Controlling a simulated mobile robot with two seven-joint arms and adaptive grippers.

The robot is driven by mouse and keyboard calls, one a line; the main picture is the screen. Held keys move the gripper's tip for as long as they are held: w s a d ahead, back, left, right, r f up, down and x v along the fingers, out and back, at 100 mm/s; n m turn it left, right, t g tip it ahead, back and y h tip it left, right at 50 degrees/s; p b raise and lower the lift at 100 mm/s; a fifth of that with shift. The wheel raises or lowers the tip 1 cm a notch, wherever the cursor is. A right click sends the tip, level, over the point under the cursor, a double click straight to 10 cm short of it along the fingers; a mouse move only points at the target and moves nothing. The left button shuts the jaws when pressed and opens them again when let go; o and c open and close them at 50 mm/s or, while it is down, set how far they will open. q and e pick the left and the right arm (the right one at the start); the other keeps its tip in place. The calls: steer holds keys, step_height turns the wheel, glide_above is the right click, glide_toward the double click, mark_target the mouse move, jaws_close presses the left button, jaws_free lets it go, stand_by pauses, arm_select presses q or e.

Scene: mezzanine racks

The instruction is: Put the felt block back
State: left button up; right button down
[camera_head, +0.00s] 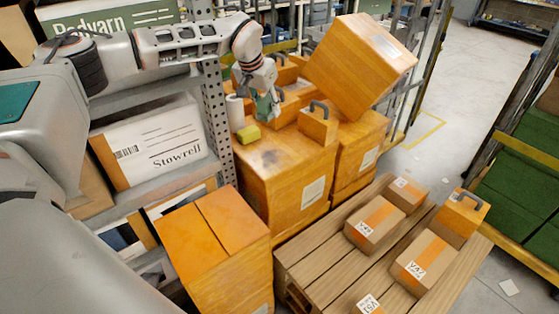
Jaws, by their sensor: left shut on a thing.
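My left gripper (262,98) reaches in from the upper left and points down above the stacked orange boxes. It is shut on a small dark-green piece (265,106), which looks like the felt block, though it is small and partly covered by the fingers. A yellow-green roll-shaped piece (248,134) lies on the top of the orange box (285,172), just below and left of the gripper. A white cylinder (235,112) stands beside it. I cannot tell the exact gap between the held piece and the box top. My right gripper is not in view.
An orange block with a handle (318,124) stands right of the gripper. A large tilted orange box (360,62) rises behind it. A grey perforated rack post (217,100) stands close left. A wooden pallet (320,250) carries several cartons. Open floor (440,90) lies at upper right.

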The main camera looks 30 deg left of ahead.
arm_select(q)
steer(key=b, duration=0.3)
glide_above(272, 162)
steer(key=s, duration=0.2)
steer(key=f, duration=1.5)
steer(key=shift+w+f, duration=0.2)
steer(key=shift+w, duration=0.05)
steer(key=shift+f, duration=0.8)
step_height(272, 162, down, 3)
steer(key=shift+a+r, duration=0.1)
steer(key=o, duration=1)
steer(key=shift+o, duration=0.2)
